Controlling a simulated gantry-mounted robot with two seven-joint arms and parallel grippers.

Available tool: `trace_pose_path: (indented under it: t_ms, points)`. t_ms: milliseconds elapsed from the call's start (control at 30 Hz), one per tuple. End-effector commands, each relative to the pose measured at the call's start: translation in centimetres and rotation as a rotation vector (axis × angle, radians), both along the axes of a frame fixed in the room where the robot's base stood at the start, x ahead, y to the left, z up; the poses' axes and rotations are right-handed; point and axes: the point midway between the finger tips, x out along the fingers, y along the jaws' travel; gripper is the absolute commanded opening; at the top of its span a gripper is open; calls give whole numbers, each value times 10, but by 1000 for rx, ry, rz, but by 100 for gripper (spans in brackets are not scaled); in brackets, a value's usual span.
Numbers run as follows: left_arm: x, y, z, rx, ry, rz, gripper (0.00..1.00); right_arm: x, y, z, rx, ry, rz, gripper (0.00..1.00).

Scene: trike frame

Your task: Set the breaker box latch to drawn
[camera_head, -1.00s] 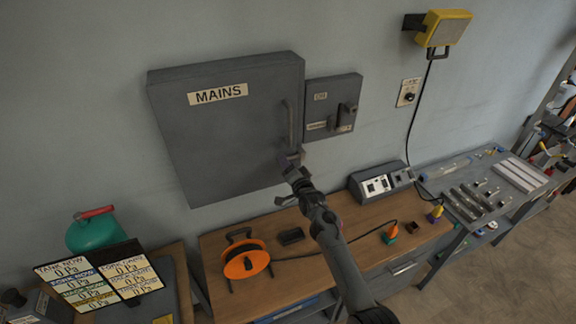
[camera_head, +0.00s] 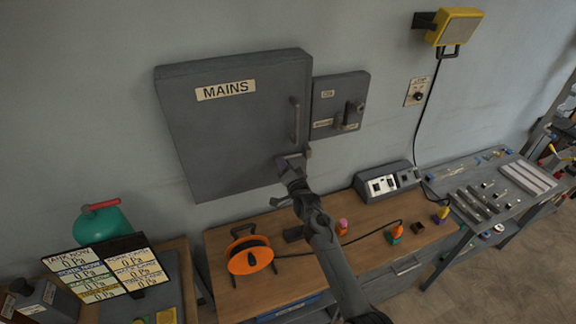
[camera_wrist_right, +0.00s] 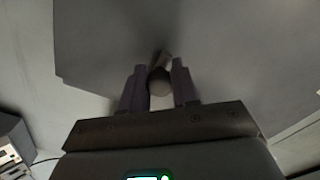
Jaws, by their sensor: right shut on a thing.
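The grey breaker box marked MAINS (camera_head: 225,130) hangs on the wall with its door closed. A vertical bar handle (camera_head: 295,120) is on the right side of its door. My right gripper (camera_head: 290,163) is at the door's lower right, below the handle. In the right wrist view its two fingers (camera_wrist_right: 158,88) are shut on a small round latch knob (camera_wrist_right: 159,82) standing out from the grey door. A small block (camera_head: 308,151) shows at the box's right edge, beside the gripper. The gripper hides most of the latch in the head view. My left gripper is not in view.
A smaller grey box (camera_head: 340,103) with a lever is mounted to the right. Below is a wooden bench (camera_head: 300,270) with an orange cable reel (camera_head: 249,256) and a grey control unit (camera_head: 388,182). The wall left of the breaker box is clear.

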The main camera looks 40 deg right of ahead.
Motion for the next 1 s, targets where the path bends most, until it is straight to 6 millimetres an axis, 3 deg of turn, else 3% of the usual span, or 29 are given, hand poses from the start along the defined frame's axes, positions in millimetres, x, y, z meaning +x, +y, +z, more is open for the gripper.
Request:
trace_pose_path:
  t_ms: [33, 167, 633, 1000]
  points:
    - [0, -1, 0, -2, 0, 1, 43, 0, 1, -2, 1, 6, 1, 34]
    - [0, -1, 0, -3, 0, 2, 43, 0, 0, -2, 1, 5, 0, 54]
    - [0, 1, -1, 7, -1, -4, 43, -7, 2, -2, 4, 3, 0, 54]
    - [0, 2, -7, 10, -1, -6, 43, -55, 15, -3, 4, 4, 0, 54]
